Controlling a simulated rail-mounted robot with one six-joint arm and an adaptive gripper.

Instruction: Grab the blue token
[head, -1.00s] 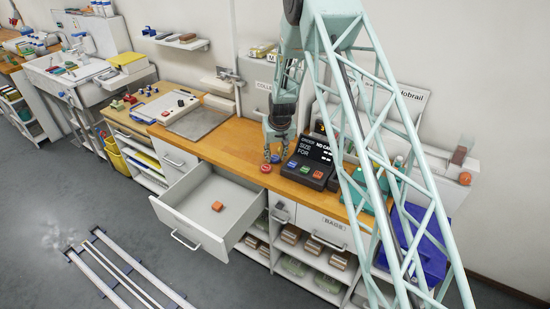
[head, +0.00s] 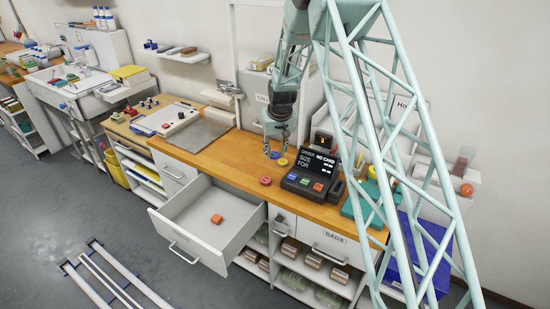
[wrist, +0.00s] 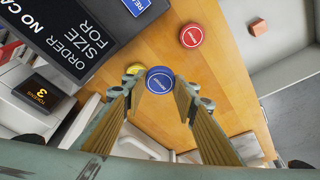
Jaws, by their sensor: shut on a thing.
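The blue token (head: 274,155) is a round disc with pale lettering on its face. In the wrist view the blue token (wrist: 160,80) sits between the two fingertips. My gripper (head: 275,150) is shut on it, over the wooden counter, and the token appears to be held above the surface. In the wrist view my gripper (wrist: 157,86) shows both fingers beside the disc. A yellow token (head: 282,162) lies close by and is partly hidden by a finger in the wrist view (wrist: 134,68). A red token (head: 265,181) lies apart, nearer the counter's front edge.
A black order terminal (head: 312,176) with coloured keys stands right of my gripper. An open drawer (head: 190,205) with an orange block (head: 217,219) juts out below the counter (head: 225,157). A grey mat (head: 199,135) and a white device (head: 178,119) lie to the left.

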